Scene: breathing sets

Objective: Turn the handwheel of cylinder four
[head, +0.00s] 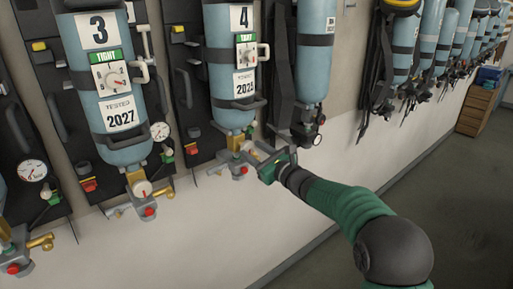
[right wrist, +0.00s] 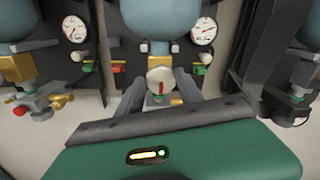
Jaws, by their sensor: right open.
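Cylinder four (head: 231,85) is a blue bottle hung upside down on the wall rack, with a "4" label and a "TESTED" label. Its bottom also shows in the right wrist view (right wrist: 155,22). Below it is a brass valve with a pale round handwheel (right wrist: 159,80) bearing a red mark. My right gripper (right wrist: 159,88) is open, with one dark finger on each side of the handwheel. I cannot tell whether the fingers touch it. In the head view the right gripper (head: 255,153) is at the valve and partly hides the handwheel. My left gripper is not in view.
Cylinder three (head: 100,80) hangs to the left, with its own handwheel (head: 141,188) and a gauge (head: 160,131). Another blue cylinder (head: 314,60) with dark straps hangs close on the right. Wooden drawers (head: 478,108) stand far right. The floor (head: 455,190) is clear.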

